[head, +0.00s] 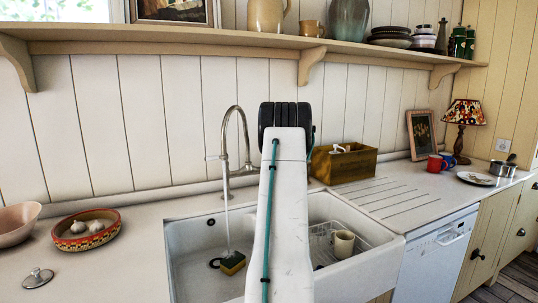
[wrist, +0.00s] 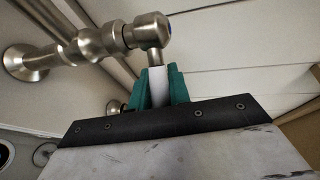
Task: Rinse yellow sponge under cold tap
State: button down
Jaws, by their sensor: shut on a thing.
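The yellow sponge (head: 232,263), with a dark green scouring side, lies in the left basin of the white double sink (head: 185,250). The steel tap (head: 240,125) arches over this basin, and a thin stream of water falls from its spout onto or right beside the sponge. In the wrist view, my gripper (wrist: 158,82) has its teal fingers shut on the pale lever (wrist: 158,88) of the tap handle (wrist: 150,32), which has a blue mark on its end. In the head view my arm hides my gripper and the handle.
A wire rack with a cream mug (head: 343,243) is in the right basin. A wooden box (head: 345,165) stands behind the sink. A patterned bowl (head: 87,229) with garlic is on the left counter. A shelf (head: 200,38) with crockery runs above.

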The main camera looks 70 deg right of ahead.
jog(key=shift+s+d, duration=0.15)
jog(key=shift+s, duration=0.35)
jog(key=c, duration=1.5)
grip_release()
jog(key=shift+o, duration=0.9)
jog(key=shift+s+d, duration=0.1)
jog(key=shift+s, duration=0.1)
jog(key=w+v, duration=0.1)
jog(key=v, duration=0.7)
